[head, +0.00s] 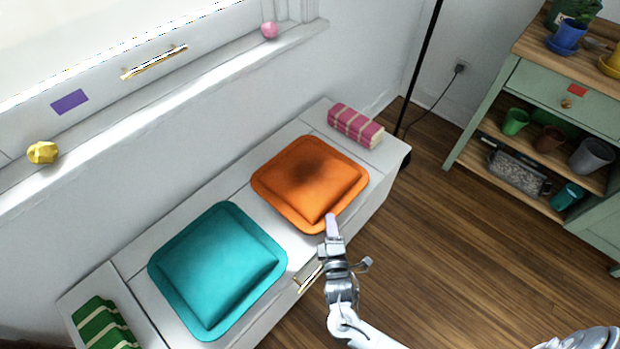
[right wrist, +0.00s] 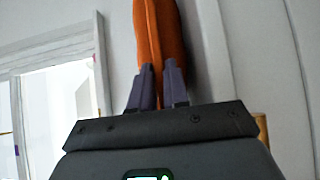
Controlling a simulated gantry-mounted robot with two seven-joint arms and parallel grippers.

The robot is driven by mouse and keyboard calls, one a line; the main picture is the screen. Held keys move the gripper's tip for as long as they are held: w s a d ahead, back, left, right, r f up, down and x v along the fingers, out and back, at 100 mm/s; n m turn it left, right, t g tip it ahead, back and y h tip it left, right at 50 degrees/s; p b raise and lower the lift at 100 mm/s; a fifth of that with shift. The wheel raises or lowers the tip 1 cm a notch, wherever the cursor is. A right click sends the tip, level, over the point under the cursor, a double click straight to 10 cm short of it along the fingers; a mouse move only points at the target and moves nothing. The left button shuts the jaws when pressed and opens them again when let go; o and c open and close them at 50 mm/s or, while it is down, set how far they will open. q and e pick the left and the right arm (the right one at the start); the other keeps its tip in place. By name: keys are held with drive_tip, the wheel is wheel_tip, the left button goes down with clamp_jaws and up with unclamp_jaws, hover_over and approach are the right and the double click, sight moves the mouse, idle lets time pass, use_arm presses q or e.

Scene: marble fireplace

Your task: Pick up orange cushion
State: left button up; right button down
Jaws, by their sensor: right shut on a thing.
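The orange cushion (head: 308,180) lies on the white bench, right of the teal cushion (head: 218,270), in the head view. My right gripper (head: 331,222) is at the cushion's front corner. In the right wrist view the orange cushion (right wrist: 160,45) rises edge-on between the two fingers of my right gripper (right wrist: 158,85), which are shut on its rim. The rest of the cushion still looks flat on or close to the bench; I cannot tell whether any of it is lifted. My left gripper is not in view.
The white bench (head: 130,262) also bears a pink striped roll (head: 355,125) and a green striped one (head: 104,324). A window sill above holds a yellow lump (head: 42,152) and a pink ball (head: 269,30). A green shelf (head: 530,85) with pots stands right; the floor between is clear.

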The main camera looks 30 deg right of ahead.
drive_tip(key=shift+r, duration=0.2)
drive_tip(key=shift+r+p, duration=0.5)
drive_tip(key=shift+p, duration=0.05)
wheel_tip(320, 180, up, 4)
drive_tip(key=p, duration=0.3)
drive_tip(key=shift+f, duration=0.1)
drive_tip(key=s+d+r+p, duration=0.6)
drive_tip(key=d+r+p, duration=0.3)
drive_tip(key=r+p, duration=0.3)
drive_tip(key=shift+s+d+p, duration=0.15)
drive_tip(key=shift+d+p, duration=0.25)
drive_tip(key=shift+p, duration=0.2)
